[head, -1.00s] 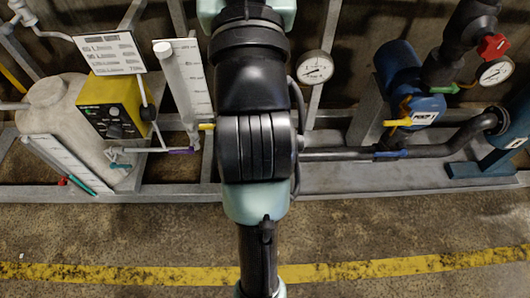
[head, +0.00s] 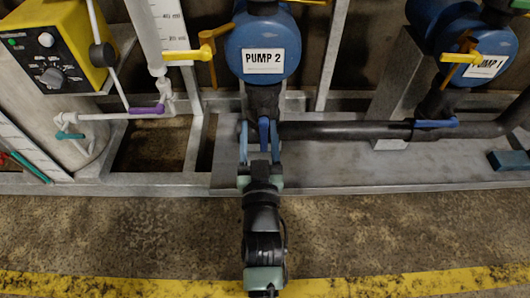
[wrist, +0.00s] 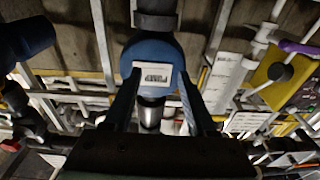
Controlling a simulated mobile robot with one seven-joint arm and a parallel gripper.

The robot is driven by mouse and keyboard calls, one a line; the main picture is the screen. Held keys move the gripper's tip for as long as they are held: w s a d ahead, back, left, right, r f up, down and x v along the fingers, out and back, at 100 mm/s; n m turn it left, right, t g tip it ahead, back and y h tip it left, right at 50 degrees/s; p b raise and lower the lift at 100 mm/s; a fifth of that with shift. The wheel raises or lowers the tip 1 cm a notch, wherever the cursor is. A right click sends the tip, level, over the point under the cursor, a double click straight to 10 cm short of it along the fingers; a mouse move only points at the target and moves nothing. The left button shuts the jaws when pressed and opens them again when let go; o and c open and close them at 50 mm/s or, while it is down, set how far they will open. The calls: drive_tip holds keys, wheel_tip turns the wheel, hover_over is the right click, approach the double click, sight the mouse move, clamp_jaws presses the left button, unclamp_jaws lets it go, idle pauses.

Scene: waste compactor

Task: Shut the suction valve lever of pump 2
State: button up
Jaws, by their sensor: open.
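Pump 2 is a blue round body (head: 262,45) with a white "PUMP 2" label, near the top middle of the head view. It also shows in the wrist view (wrist: 152,58), straight ahead. A dark pipe (head: 264,97) drops below it. A short blue handle (head: 264,132), apparently the suction valve lever, stands upright at the pipe's foot. My gripper (head: 260,137) is open, with its bluish fingers at either side of this handle. I cannot tell whether they touch it. In the wrist view the fingers (wrist: 159,80) flank a pale pipe section, and the lever is not clearly visible.
A yellow lever (head: 188,54) sits left of pump 2. Pump 1 (head: 476,45) stands at right, with its own blue lever (head: 437,123). A purple lever (head: 147,109) and a teal lever (head: 70,135) are on white pipework at left. The floor (head: 110,235) in front is clear.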

drive_tip(key=g+b, duration=0.1)
drive_tip(key=b, duration=0.4)
approach(264, 140)
drive_tip(key=w+b, duration=0.6)
drive_tip(key=w, duration=0.3)
drive_tip(key=shift+w+a, duration=0.1)
drive_tip(key=shift+w, duration=0.2)
drive_tip(key=shift+w+r, duration=0.1)
drive_tip(key=shift+w, duration=0.4)
clamp_jaws()
